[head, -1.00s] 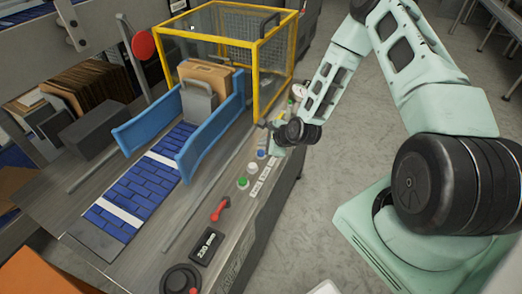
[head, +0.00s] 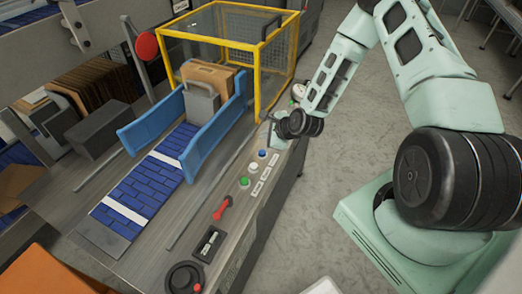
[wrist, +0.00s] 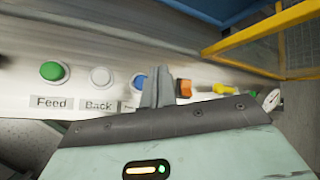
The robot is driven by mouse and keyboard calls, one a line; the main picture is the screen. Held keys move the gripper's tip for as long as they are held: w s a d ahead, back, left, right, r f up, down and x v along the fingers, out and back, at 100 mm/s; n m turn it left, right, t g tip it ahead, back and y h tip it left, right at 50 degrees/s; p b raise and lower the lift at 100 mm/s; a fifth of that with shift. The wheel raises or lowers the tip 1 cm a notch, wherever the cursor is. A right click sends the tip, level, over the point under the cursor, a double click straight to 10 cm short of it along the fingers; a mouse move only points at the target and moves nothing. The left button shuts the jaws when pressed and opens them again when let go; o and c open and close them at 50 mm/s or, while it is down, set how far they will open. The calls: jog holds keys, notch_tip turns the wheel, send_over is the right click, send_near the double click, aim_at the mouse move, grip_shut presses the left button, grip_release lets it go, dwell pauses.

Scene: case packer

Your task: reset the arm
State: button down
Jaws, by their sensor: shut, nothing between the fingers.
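My gripper (head: 270,136) is over the edge of the machine's control panel in the head view, close to the yellow guard's front corner post. Its fingers are small and partly hidden there. In the wrist view my gripper (wrist: 158,84) shows its grey fingers shut together with nothing between them. They appear in front of the panel, between the blue button (wrist: 138,80) and the orange switch (wrist: 184,88). I cannot tell whether they touch it.
The yellow guard cage (head: 256,80) stands behind the gripper. The panel has a green button (head: 244,181) and a red lever (head: 222,208). Open floor (head: 330,170) lies right.

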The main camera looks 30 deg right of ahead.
jog(key=shift+r, duration=0.1)
jog(key=s+a+r+n+g+y, duration=0.1)
jog(key=s+a+r+n+g, duration=0.25)
jog(key=a+r+n, duration=0.4)
jog(key=s+a+r+n+g, duration=0.2)
jog(key=s+a+r+n, duration=0.3)
jog(key=a+r+n, duration=0.3)
jog(key=s+a+r+n+g+h, duration=0.1)
jog(key=s+a+r+n, duration=0.1)
jog(key=s+r+n, duration=0.2)
jog(key=s+a+r+n+g+h, duration=0.1)
jog(key=s+r+n, duration=0.3)
jog(key=s+n, duration=0.3)
jog(key=s+a+r+n+g, duration=0.1)
jog(key=s+r+n, duration=0.3)
jog(key=s, duration=0.8)
jog(key=shift+a+r+n+h, duration=0.4)
jog(key=shift+a+n, duration=0.25)
jog(key=shift+a, duration=0.2)
jog(key=shift+d, duration=0.1)
